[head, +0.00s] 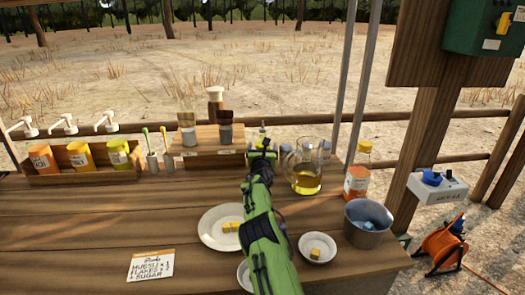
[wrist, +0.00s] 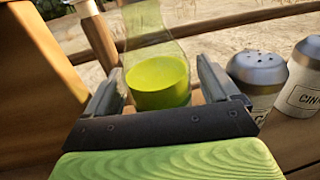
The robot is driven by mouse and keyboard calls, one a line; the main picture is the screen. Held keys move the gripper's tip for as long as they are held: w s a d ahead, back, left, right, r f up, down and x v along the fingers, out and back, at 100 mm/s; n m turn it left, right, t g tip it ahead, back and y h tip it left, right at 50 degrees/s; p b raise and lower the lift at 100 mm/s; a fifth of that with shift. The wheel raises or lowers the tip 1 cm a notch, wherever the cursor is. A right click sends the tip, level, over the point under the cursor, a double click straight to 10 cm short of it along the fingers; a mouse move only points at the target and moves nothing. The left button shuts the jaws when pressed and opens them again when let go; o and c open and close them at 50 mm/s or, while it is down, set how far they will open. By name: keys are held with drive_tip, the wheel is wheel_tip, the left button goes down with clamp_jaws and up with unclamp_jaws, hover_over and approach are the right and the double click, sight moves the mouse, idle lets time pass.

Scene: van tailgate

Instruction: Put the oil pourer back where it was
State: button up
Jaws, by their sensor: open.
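The oil pourer (wrist: 157,82), a clear glass bottle with yellow-green oil low inside, stands roughly upright in the wrist view. My gripper (wrist: 160,90) is open, with one finger on each side of the bottle's lower part. I cannot tell whether either finger touches it. In the head view the gripper (head: 263,158) is at the back of the counter, just right of the wooden riser (head: 205,158). Only the top of the oil pourer (head: 262,133) shows there, above the gripper; my green arm hides its base.
Metal-topped shakers (wrist: 258,82) stand close on the gripper's right. A glass jug (head: 306,178) of yellow liquid, an orange-labelled bottle (head: 356,182) and a metal bucket (head: 371,222) are further right. A plate (head: 212,226) lies beside my arm. The front left counter is mostly clear.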

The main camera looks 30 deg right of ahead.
drive_tip(key=p+v, duration=0.1)
drive_tip(key=v, duration=1.1)
drive_tip(key=shift+r+p, duration=0.2)
drive_tip(key=shift+p, duration=0.15)
